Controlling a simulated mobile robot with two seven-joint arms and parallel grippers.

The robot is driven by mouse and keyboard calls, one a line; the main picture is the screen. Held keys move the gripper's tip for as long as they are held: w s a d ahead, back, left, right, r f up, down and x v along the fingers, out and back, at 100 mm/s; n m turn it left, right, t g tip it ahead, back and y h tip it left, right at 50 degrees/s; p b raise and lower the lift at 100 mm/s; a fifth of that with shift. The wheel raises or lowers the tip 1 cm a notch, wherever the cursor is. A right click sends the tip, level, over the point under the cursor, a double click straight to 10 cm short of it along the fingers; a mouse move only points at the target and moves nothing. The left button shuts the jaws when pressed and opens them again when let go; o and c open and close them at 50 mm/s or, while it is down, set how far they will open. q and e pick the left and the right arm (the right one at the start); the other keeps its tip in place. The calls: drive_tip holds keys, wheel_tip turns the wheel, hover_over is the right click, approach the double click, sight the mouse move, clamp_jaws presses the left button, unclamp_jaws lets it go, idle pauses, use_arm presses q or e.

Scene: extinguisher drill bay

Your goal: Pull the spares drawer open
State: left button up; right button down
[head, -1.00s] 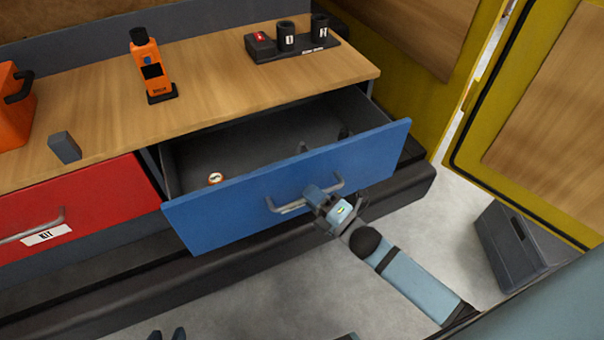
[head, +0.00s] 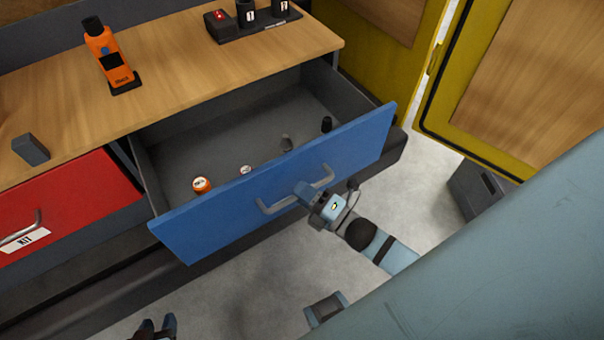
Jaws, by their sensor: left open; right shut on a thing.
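The blue-fronted drawer (head: 215,217) stands well out from the wooden-topped bench, and I see into its grey inside. Its grey bar handle (head: 277,204) runs along the outer face. My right gripper (head: 308,194) is at the right part of this handle and shut on it. The jaw tips are partly hidden by the gripper body. Small items lie in the drawer behind the front: an orange-and-white one (head: 201,185), a pale one (head: 246,170) and dark ones (head: 286,143). My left gripper (head: 155,330) shows at the bottom edge, open and away from the drawer.
A red drawer (head: 75,195) with a KIT label is closed at left. On the bench top (head: 190,75) stand an orange device (head: 110,55), a grey block (head: 31,149) and a black holder (head: 255,25). A dark bin (head: 475,190) sits on the floor near the yellow door (head: 440,110).

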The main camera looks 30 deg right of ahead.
drive_tip(key=c, duration=1.2)
unclamp_jaws()
drive_tip(key=shift+o, duration=0.3)
drive_tip(key=v, duration=1.3)
drive_tip(key=shift+s+d+b, duration=0.2)
drive_tip(key=shift+s+b, duration=0.15)
drive_tip(key=shift+b, duration=0.05)
drive_tip(key=shift+f, duration=0.1)
